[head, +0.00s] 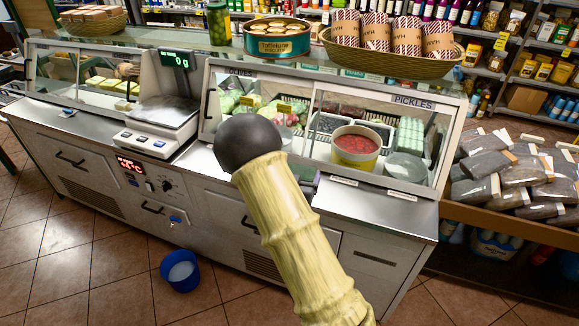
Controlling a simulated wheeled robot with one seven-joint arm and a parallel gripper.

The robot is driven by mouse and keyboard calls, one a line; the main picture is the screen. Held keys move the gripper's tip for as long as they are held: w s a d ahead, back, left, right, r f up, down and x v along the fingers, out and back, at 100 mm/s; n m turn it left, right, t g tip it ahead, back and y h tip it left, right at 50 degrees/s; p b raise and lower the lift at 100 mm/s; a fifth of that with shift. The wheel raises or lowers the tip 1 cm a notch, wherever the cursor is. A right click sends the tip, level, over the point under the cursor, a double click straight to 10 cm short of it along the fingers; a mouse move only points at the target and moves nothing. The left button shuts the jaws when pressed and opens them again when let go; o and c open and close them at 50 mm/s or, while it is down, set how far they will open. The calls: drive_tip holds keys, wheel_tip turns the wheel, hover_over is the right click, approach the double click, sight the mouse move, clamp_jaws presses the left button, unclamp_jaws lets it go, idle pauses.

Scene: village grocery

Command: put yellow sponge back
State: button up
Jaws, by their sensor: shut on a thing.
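I cannot make out the yellow sponge in the head view. My arm rises from the bottom middle as a pale, bamboo-like link with a dark rounded end, in front of the counter. My gripper does not show, so what it holds is hidden. The arm covers part of the counter front and of the glass case (385,181) marked PICKLES.
A scale (160,115) reading 0 g stands between two glass cases. A biscuit tin (277,42), a green jar (218,25) and a basket (390,62) of wrapped packs stand on top. A blue bucket (180,278) is on the floor. Dark bags (487,165) fill the right shelf.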

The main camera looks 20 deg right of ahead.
drive_tip(key=s+f+n+y+b, duration=0.1)
drive_tip(key=s+f+b, duration=0.1)
drive_tip(key=f+b, duration=0.3)
drive_tip(key=s+d+f+n+y+b, duration=0.1)
drive_tip(key=f+b, duration=0.4)
drive_tip(key=f, duration=0.7)
drive_tip(key=s+y, duration=0.1)
drive_tip(key=s, duration=0.1)
drive_tip(key=shift+s+d+t, duration=0.3)
drive_tip(key=shift+t, duration=0.1)
drive_tip(key=shift+r, duration=0.1)
drive_tip(key=shift+w+a, duration=0.1)
